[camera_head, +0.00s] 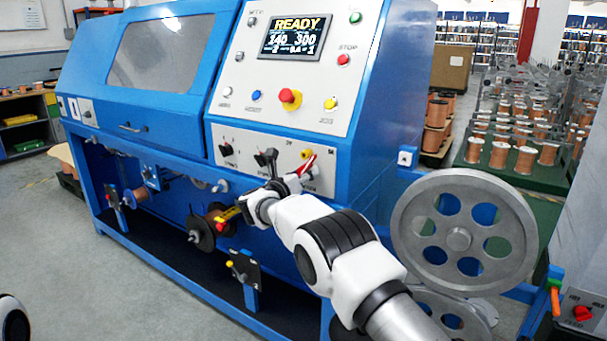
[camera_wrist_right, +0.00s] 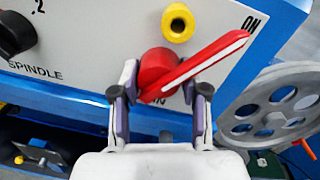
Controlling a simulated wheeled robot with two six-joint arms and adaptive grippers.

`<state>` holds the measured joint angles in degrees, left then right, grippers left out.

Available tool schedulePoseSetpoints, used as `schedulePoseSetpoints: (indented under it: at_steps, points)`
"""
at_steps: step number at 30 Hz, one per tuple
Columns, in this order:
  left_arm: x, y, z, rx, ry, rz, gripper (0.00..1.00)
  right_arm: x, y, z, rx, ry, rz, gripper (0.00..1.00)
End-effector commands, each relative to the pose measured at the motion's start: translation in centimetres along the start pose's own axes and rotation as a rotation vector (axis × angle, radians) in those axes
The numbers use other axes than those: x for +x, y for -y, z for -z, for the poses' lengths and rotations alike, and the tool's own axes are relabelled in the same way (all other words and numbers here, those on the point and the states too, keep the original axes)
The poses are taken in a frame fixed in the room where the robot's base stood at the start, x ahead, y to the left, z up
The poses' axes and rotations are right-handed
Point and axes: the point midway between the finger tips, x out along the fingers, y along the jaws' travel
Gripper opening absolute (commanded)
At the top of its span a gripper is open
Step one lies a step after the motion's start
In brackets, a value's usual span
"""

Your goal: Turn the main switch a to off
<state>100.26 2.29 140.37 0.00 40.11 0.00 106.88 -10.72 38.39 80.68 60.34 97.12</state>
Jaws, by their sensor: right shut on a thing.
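The main switch is a red rotary handle (camera_wrist_right: 208,62) with a pale edge on the machine's lower white panel. In the right wrist view its bar slants from lower left to upper right, its tip near the "ON" label (camera_wrist_right: 251,23). It also shows in the head view as a small red bar (camera_head: 307,165). My right gripper (camera_wrist_right: 161,92) has a finger on either side of the red hub and is shut on the handle. In the head view this gripper (camera_head: 286,185) is at the panel's lower edge. The label below the handle is mostly hidden. My left gripper is out of view.
A yellow round fitting (camera_wrist_right: 178,23) sits just above the handle. A black spindle knob (camera_wrist_right: 14,33) is to the left. A big grey pulley (camera_head: 462,235) stands right of my right arm. Above are a red stop knob (camera_head: 290,97) and a screen (camera_head: 294,37) reading READY.

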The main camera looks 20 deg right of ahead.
Motion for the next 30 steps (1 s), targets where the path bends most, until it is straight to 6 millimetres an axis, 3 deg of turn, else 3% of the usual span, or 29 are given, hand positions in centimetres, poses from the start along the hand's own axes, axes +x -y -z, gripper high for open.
schedulePoseSetpoints:
  at_steps: [18,30]
  points:
    - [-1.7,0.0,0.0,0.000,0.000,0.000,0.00,0.0,0.0,-0.3,-0.417,-0.022,-0.004,0.00]
    - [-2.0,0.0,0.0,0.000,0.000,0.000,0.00,0.0,0.0,-0.3,-0.501,-0.025,-0.005,0.00]
